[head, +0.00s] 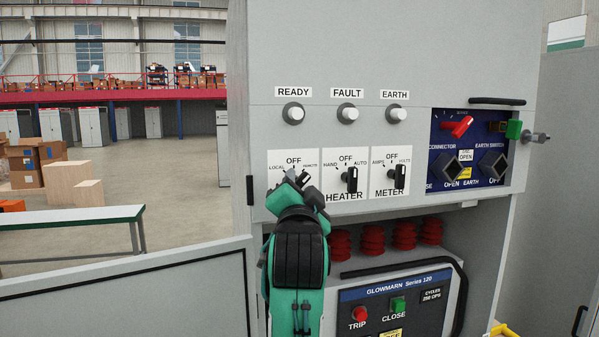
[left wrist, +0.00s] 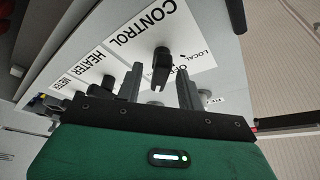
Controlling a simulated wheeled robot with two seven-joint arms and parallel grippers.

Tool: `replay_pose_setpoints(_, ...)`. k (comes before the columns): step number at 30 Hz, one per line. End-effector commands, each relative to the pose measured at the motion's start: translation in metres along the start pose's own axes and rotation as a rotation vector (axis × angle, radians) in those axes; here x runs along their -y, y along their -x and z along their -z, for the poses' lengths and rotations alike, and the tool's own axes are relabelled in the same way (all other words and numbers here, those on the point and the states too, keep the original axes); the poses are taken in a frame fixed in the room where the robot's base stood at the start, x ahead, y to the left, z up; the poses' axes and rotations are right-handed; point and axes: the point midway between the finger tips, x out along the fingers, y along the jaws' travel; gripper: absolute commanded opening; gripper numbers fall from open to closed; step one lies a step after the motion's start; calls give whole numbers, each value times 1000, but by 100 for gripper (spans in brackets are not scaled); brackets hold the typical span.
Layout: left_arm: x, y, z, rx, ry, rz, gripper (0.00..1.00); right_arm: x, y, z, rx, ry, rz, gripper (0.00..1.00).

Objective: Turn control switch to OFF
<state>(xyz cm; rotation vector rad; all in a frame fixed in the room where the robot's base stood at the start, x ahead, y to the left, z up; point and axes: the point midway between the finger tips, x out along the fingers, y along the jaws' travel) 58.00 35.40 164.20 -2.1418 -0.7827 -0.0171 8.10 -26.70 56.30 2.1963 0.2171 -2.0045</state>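The control switch plate (head: 280,160), marked OFF, LOCAL and REMOTE, is the leftmost of three on the grey cabinet. My left gripper (head: 293,180) is in front of it and hides most of its knob in the head view. In the left wrist view, the black control knob (left wrist: 161,66) stands out from the white plate marked CONTROL (left wrist: 138,27). The fingers of my left gripper (left wrist: 160,76) are open, one on each side of the knob, with visible gaps. Which mark the knob points to is unclear. My right gripper is not in view.
The heater switch (head: 350,178) and meter switch (head: 397,176) are close on the right. A blue panel (head: 467,150) with a red handle is farther right. Below are red insulators (head: 373,240) and a breaker (head: 395,300). An open door (head: 130,295) stands at lower left.

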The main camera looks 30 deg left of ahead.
Motion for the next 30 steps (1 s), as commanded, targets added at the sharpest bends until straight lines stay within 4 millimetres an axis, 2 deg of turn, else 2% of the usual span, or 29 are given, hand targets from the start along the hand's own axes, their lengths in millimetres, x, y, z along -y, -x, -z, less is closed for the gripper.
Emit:
replay_pose_setpoints(5,0,-13,0,0,1,-1,38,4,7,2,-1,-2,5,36)
replay_pose_setpoints(14,-1,-15,0,-1,1,0,38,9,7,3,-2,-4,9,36)
replay_pose_setpoints(18,-1,-14,0,-1,1,0,11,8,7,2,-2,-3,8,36)
replay_pose_setpoints(20,-1,-14,0,-1,1,-1,0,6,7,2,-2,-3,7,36)
replay_pose_setpoints(30,-3,-14,-2,1,38,13,0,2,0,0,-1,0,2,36)
